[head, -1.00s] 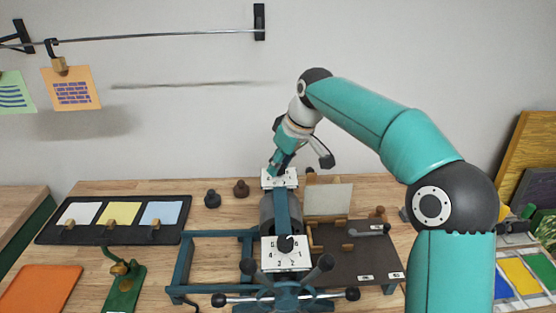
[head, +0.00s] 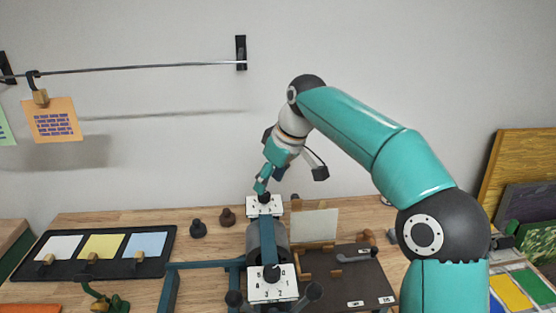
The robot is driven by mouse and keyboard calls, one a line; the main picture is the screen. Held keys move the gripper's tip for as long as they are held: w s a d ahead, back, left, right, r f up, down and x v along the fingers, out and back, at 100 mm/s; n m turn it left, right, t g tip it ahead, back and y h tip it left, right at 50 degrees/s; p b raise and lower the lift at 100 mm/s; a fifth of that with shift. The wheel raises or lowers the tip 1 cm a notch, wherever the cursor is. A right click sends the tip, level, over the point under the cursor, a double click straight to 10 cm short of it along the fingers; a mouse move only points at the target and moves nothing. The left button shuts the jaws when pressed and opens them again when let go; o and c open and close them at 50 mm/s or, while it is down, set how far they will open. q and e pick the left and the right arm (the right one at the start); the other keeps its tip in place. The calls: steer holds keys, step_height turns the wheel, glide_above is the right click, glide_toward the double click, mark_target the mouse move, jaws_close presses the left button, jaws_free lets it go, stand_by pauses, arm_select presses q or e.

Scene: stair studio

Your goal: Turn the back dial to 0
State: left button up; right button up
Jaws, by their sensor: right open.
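The back dial is a small black knob (head: 264,198) on a white numbered plate (head: 252,209) at the rear of the press-like device; its numbers are too small to read. The front dial (head: 271,273) is a black knob on a larger white numbered plate (head: 258,292), nearer to me. My right gripper (head: 262,186) reaches in from the right and points down at the back dial, its fingertips at or just above the knob. It is open; I cannot tell whether it touches the knob. My left gripper is not in view.
A dark tray with white, yellow and blue cards (head: 103,246) lies at left. Two dark knobs (head: 198,229) stand behind the frame. A brown board (head: 352,277) with small parts lies right of the device.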

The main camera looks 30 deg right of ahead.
steer(key=v, duration=0.7)
steer(key=shift+r, duration=0.15)
